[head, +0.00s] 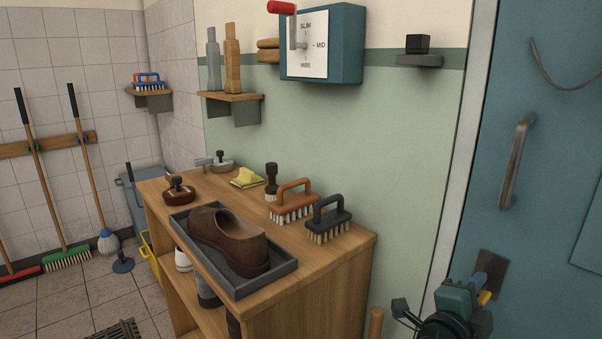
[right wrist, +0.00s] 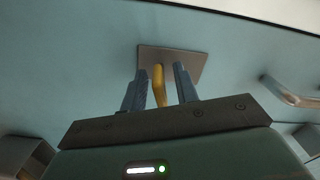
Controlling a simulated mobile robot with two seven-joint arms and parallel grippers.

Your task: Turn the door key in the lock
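The teal door (head: 540,215) stands at the right of the head view, with a dark metal lock plate (head: 494,266) low near its left edge. The yellow key (right wrist: 158,84) projects from the lock plate (right wrist: 190,58) in the right wrist view; a bit of yellow (head: 484,297) also shows in the head view. My right gripper (right wrist: 159,80) is at the lock, one blue-grey finger on each side of the key. Gaps show between the key and both fingers. In the head view my right gripper (head: 480,288) partly covers the key. My left gripper is not in view.
A door handle (head: 517,160) stands out above the lock. A wooden bench (head: 310,285) left of the door carries a tray (head: 285,273) with a brown shoe (head: 228,240), and brushes. A teal dial box (head: 345,45) and a small shelf (head: 420,60) are on the wall.

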